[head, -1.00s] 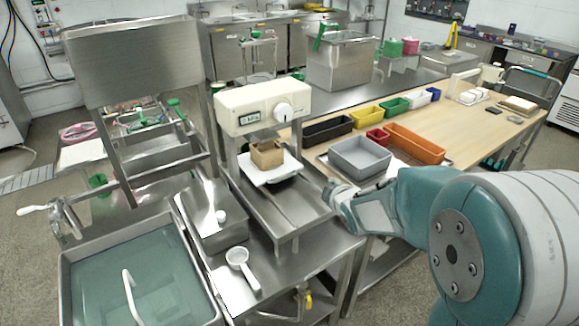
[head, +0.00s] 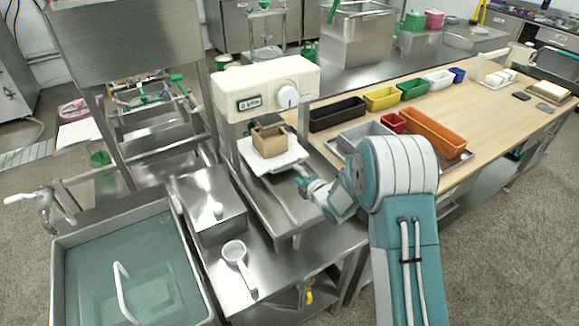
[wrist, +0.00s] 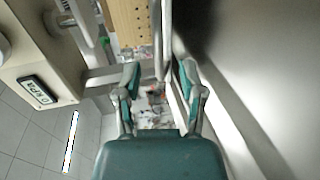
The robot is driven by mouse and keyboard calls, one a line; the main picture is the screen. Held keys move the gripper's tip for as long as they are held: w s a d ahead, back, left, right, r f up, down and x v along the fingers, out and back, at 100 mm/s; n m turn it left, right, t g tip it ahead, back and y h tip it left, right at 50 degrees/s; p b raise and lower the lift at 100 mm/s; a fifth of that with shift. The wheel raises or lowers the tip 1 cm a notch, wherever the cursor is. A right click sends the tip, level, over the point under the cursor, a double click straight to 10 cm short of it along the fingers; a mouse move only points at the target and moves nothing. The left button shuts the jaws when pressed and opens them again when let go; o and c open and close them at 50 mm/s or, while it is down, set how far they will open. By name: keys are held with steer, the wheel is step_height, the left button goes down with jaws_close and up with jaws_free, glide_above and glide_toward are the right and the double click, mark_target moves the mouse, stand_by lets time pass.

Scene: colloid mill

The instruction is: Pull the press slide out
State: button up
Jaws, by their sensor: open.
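The press has a cream head (head: 265,88) with a dial and label, on a steel stand. Beneath the head, a white plate (head: 285,158), apparently the press slide, carries a small wooden box (head: 270,141). My gripper (head: 303,178) is at the plate's right front side, close to its edge. In the wrist view my gripper (wrist: 160,80) is open, with a pale narrow bar or edge (wrist: 162,38) between and beyond the fingertips. The perforated wooden box (wrist: 130,20) and press head (wrist: 35,65) also show there. Whether the fingers touch the plate is unclear.
A water-filled sink (head: 135,262) is at the left front. A white strainer (head: 235,252) lies on the steel bench near the press. A grey bin (head: 362,133) and an orange bin (head: 435,132) stand right of the press, behind my arm.

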mark_target(289, 167)
steer(key=x, duration=0.6)
steer(key=shift+c, duration=0.3)
jaws_close()
